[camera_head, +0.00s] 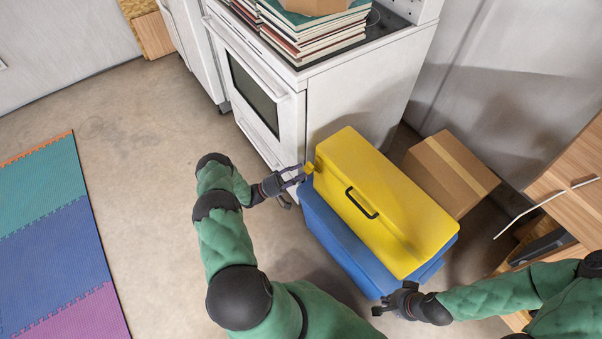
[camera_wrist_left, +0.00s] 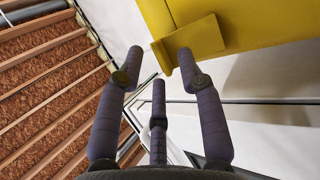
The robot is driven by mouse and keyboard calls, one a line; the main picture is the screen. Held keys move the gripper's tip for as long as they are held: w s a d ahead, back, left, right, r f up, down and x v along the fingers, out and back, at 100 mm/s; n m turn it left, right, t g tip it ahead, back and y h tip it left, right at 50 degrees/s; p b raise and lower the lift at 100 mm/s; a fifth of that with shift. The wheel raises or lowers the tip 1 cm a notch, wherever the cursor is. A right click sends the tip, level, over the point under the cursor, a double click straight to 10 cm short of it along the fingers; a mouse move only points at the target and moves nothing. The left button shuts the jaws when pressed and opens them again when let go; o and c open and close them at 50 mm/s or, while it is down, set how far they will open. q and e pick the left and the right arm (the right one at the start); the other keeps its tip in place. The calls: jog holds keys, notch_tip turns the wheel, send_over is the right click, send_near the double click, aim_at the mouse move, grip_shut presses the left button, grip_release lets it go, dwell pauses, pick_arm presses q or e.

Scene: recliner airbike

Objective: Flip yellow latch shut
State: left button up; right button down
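A toolbox with a yellow lid (camera_head: 380,195) and a blue body (camera_head: 345,249) stands on the floor beside the white stove. A small yellow latch (camera_head: 309,168) sticks out from the lid's upper left end. The latch (camera_wrist_left: 188,44) also shows in the left wrist view as a flat tab jutting from the yellow lid. My left gripper (camera_head: 299,176) is at that end of the box, its fingers apart. In the left wrist view the open fingertips (camera_wrist_left: 160,58) are close to the latch's lower edge; contact is unclear. My right gripper (camera_head: 386,301) is by the blue body's near right corner, its fingers hard to make out.
The white stove (camera_head: 345,95) with stacked books (camera_head: 310,30) stands directly behind the box. A cardboard box (camera_head: 450,172) sits to the right, and wooden furniture (camera_head: 570,190) is at the far right. Open floor and a coloured mat (camera_head: 45,235) lie to the left.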

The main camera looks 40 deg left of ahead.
pick_arm(q)
jog(key=shift+w+d+r, duration=0.25)
jog(key=shift+w+d, duration=0.05)
jog(key=shift+w, duration=0.05)
grip_shut()
